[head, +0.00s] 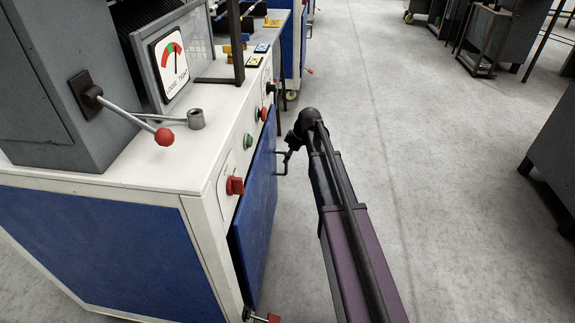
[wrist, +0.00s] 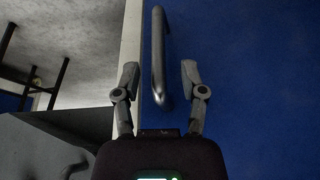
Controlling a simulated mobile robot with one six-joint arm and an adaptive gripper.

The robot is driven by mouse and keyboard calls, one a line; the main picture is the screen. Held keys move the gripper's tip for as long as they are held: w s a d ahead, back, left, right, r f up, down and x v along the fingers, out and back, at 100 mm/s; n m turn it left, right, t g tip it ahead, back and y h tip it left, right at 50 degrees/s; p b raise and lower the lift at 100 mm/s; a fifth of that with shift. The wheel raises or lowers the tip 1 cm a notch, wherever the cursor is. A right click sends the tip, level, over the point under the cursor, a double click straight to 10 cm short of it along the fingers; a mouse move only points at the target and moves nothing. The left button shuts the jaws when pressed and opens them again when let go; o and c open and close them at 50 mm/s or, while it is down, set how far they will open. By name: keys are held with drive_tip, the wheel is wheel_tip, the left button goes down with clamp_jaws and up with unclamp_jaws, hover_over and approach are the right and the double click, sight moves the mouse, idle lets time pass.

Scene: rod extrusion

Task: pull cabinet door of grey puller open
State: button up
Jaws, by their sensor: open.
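The cabinet door (head: 255,215) is a blue panel on the front of the white-framed grey machine, left of centre in the head view. It also fills the right of the wrist view (wrist: 250,70). Its handle is a grey metal bar (wrist: 158,50), upright in the wrist view, with its lower end between my fingertips in the picture. The handle is small and partly hidden by my gripper in the head view. My gripper (head: 290,150) is at the door's handle side, and in the wrist view (wrist: 159,75) its fingers are apart, one each side of the bar. I see no contact.
Red knobs (head: 235,186) and a green button (head: 248,141) stick out above the door. A red-tipped lever (head: 165,136) is on the machine top. Open grey floor (head: 440,200) lies to the right, with other machines (head: 555,150) at the far right.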

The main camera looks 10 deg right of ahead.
drive_tip(key=shift+b+x, duration=0.95)
drive_tip(key=shift+x, duration=0.4)
